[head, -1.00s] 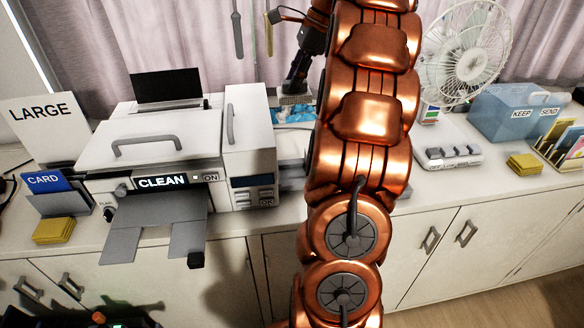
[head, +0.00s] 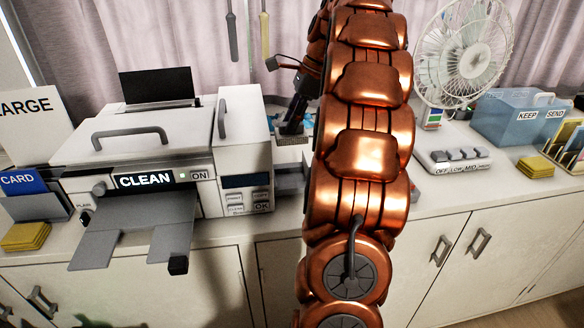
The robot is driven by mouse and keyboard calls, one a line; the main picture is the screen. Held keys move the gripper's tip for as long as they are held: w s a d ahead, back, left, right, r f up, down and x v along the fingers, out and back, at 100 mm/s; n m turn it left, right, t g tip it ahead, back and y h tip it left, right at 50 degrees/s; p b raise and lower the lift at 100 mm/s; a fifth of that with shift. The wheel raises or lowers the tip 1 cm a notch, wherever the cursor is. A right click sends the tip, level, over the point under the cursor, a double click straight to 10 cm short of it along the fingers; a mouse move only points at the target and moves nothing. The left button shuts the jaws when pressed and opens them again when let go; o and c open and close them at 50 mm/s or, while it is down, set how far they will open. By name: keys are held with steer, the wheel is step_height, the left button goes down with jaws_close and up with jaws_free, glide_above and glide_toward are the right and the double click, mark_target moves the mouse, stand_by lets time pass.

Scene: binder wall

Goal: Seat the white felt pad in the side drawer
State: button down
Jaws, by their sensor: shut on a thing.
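The printer (head: 150,140) stands at left with its CLEAN display lit. A grey part, which looks like the side drawer (head: 289,180), sticks out from its right side, partly hidden by my arm. My black gripper (head: 292,128) points down beside the printer's right side, behind the drawer. A flat pale grey piece, apparently the white felt pad (head: 291,140), is at its fingertips, and the gripper is shut on it. The pad looks above and behind the drawer, apart from it. My copper arm hides much of the area to the right.
A blue patterned sheet (head: 283,122) lies behind the gripper. A fan (head: 465,55), a switch box (head: 455,160), a blue KEEP/SEND bin (head: 510,118) and yellow pads (head: 535,167) stand at right. Card holders and yellow pads (head: 25,237) are at left. A dark tray sticks out in front.

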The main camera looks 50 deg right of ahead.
steer(key=shift+f+p, duration=1)
steer(key=shift+f, duration=5.2)
steer(key=c, duration=0.9)
jaws_free()
steer(key=shift+f, duration=0.15)
steer(key=shift+c, duration=0.2)
steer(key=b+v, duration=0.2)
steer(key=v, duration=1)
steer(key=shift+b, duration=0.3)
steer(key=shift+r, duration=0.2)
